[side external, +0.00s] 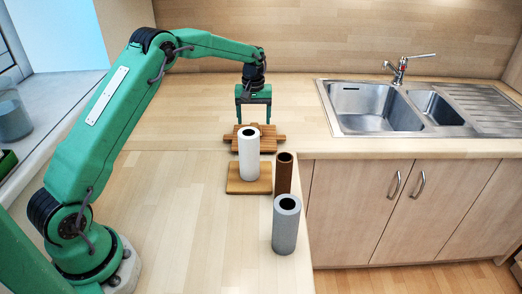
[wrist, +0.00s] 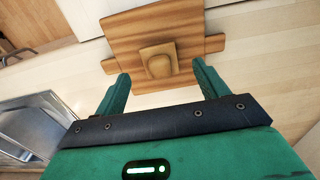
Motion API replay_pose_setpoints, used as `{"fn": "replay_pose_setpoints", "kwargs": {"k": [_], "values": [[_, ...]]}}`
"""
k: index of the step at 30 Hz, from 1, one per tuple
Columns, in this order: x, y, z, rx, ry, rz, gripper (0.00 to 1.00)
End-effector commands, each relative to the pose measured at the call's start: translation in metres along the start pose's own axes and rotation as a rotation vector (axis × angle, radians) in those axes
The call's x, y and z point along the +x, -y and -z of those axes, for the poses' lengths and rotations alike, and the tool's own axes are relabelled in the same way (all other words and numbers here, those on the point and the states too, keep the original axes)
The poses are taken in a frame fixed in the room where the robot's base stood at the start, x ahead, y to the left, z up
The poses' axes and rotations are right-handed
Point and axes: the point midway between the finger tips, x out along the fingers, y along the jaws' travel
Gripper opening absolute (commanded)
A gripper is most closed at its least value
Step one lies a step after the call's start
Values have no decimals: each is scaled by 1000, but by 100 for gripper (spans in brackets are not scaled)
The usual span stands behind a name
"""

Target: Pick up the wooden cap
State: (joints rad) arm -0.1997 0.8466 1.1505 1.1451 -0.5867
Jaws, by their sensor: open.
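The wooden cap (wrist: 159,64) shows in the wrist view as a small square wooden piece with a rounded knob. It sits on a stepped wooden board (wrist: 125,48), which also shows in the side view (side external: 268,143). My gripper (side external: 253,122) points down above the board in the side view, its two green fingers apart and nothing held between them. In the wrist view the fingers (wrist: 160,71) stand to the left and right of the cap's near side. Whether they reach down to its height I cannot tell. In the side view the cap is mostly hidden.
A white cylinder (side external: 249,157) stands on a second wooden board (side external: 235,186) in front of the gripper. A brown tube (side external: 283,174) and a grey cylinder (side external: 286,226) stand by the counter's right edge. A sink (side external: 372,108) lies to the right. The counter's left is clear.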

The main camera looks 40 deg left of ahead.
Motion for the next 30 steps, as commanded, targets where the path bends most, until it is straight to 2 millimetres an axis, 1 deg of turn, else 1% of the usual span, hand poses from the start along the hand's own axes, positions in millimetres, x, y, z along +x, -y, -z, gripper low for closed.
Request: {"fn": "replay_pose_setpoints", "kwargs": {"k": [1,3,6,9,12,26,27,29,30], "values": [[7,0,0,0,3,2,73],[15,0,0,0,2,1,73],[26,0,0,0,1,1,73],[33,0,0,0,1,1,73],[35,0,0,0,0,0,73],[35,0,0,0,0,0,73],[35,0,0,0,0,0,65],[35,0,0,0,0,0,53],[35,0,0,0,-1,0,45]]}}
